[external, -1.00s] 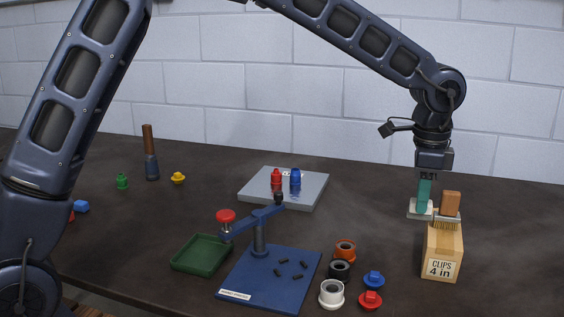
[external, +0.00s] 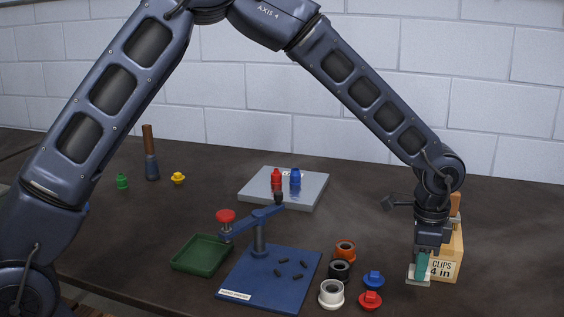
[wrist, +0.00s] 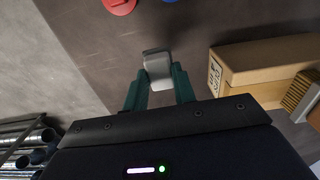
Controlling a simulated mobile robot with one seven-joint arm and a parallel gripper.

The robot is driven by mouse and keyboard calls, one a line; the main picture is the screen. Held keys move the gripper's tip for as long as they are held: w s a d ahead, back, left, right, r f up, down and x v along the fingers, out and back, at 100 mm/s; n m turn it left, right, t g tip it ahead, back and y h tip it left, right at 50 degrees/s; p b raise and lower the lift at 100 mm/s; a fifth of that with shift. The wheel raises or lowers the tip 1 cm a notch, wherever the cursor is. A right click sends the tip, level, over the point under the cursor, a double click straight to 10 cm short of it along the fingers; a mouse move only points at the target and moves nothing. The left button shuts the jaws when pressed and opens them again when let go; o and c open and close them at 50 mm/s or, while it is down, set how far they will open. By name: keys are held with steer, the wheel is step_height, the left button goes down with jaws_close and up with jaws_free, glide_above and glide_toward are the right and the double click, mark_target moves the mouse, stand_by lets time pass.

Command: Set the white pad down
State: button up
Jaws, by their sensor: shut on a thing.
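The white pad (external: 411,275) is a small pale piece held at the tip of my gripper (external: 420,268). In the wrist view the pad (wrist: 157,68) sits between the ends of the two green fingers (wrist: 158,90), which are shut on it. The gripper points down, in front of the left part of the cardboard clips box. The pad is low, near the dark table; I cannot tell whether it touches the surface. The fingers hide part of the pad.
The clips box (external: 447,268) stands close on the right, with a wooden-handled brush (external: 456,203) at it. Red (external: 370,300) and blue (external: 374,280) caps lie to the left, beside white, black and orange rings. A blue fixture (external: 268,285) stands farther left.

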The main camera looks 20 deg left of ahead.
steer(key=shift+f, duration=2.9)
steer(key=o, duration=1)
steer(key=shift+f, duration=0.1)
step_height(320, 180, up, 12)
steer(key=shift+a+r, duration=0.1)
steer(key=shift+r, duration=0.1)
